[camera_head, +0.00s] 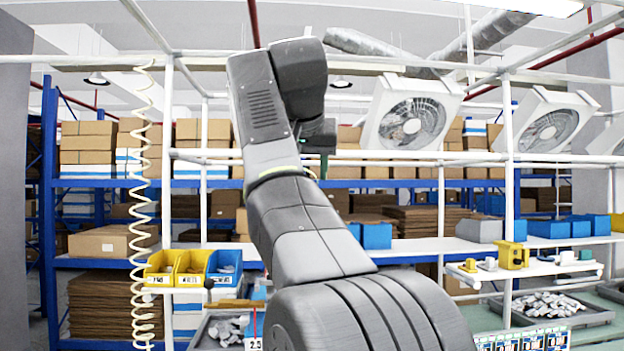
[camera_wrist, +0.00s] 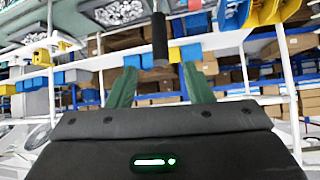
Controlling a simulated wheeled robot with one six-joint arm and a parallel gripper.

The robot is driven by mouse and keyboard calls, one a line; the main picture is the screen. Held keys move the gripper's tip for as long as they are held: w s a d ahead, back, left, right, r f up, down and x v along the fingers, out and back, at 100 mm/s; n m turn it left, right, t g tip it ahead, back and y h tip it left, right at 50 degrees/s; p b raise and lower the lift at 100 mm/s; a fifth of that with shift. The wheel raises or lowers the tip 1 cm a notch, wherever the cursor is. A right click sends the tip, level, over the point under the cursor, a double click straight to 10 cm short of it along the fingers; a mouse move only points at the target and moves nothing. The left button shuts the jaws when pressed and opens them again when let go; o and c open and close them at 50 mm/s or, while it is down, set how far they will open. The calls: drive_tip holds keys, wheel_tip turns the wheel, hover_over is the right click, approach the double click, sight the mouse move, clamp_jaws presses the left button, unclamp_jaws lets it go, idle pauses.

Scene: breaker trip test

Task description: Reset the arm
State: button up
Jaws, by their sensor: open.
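My arm rises through the middle of the head view, bent at the elbow near the top. In the wrist view, which looks upside down, my gripper (camera_wrist: 160,85) shows two green fingers spread apart. No object is held between them. A dark rod with a thicker black end (camera_wrist: 160,45) appears in line with the gap; I cannot tell what it is or how far away it is.
A white-framed bench holds yellow bins (camera_head: 192,267), a blue bin (camera_head: 225,266) and a tray of metal parts (camera_head: 553,306). Fans (camera_head: 408,120) hang at upper right. A coiled hose (camera_head: 141,200) hangs at left. Shelves of cardboard boxes (camera_head: 88,142) stand behind. Open air surrounds the arm.

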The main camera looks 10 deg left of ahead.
drive_tip(key=x, duration=1.3)
drive_tip(key=shift+w+f, duration=0.2)
drive_tip(key=shift+w, duration=0.15)
